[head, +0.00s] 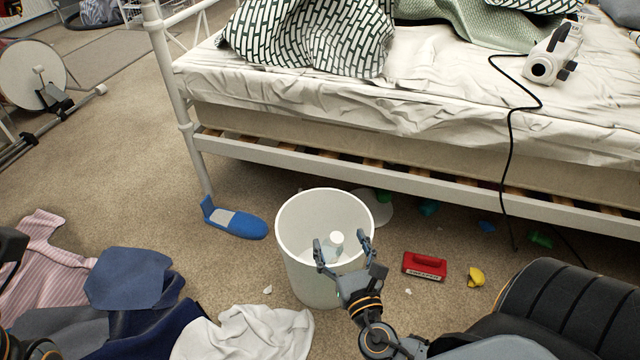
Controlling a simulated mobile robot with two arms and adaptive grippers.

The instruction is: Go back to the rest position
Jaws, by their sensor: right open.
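My right gripper (342,248) is open over the near side of the white bin (294,255), its two fingers apart and pointing away from me. A pale, translucent item with a white round top (336,238) shows inside the bin, seen between the fingers. The fingers hold nothing that I can make out. Dark parts of my left arm show at the left edge and bottom left corner, but its gripper is not in view.
A white-framed bed (400,170) stands behind the bin. A blue shoe-like object (236,221), a red block (425,266) and a yellow item (476,277) lie on the carpet. White cloth (245,335) and blue clothes (130,280) lie at lower left. A black cable (510,130) hangs from the bed.

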